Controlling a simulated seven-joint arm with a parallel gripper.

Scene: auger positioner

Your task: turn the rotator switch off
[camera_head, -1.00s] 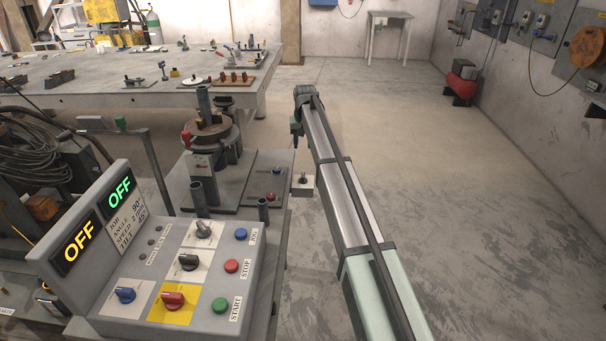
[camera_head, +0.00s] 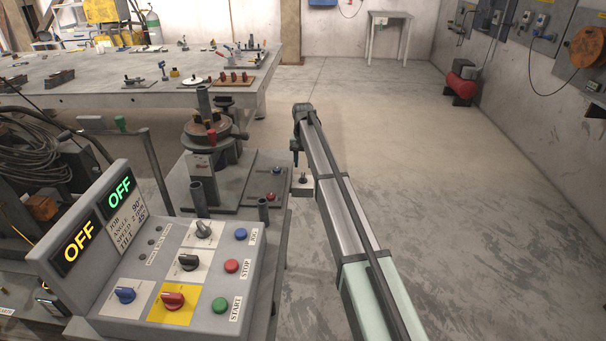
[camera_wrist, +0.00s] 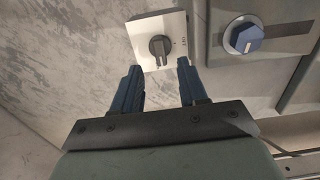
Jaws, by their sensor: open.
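A grey rotary knob on a pale square box (camera_head: 302,186) stands off the right side of the positioner table; it also shows in the wrist view (camera_wrist: 160,46), with small marks beside the knob. I cannot read which label names the rotator switch. My gripper (camera_wrist: 158,72) is open and empty, its two dark blue fingers pointing at that box, one on each side of the knob's line and apparently short of it. In the head view my gripper (camera_head: 295,157) is small and dark above the box. A blue knob (camera_wrist: 245,37) sits on a grey panel to the right.
The turntable (camera_head: 207,130) stands on the positioner table. A control console (camera_head: 215,260) in front has several knobs and buttons; its two displays (camera_head: 80,246) (camera_head: 119,191) read OFF. A large workbench (camera_head: 170,95) is behind.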

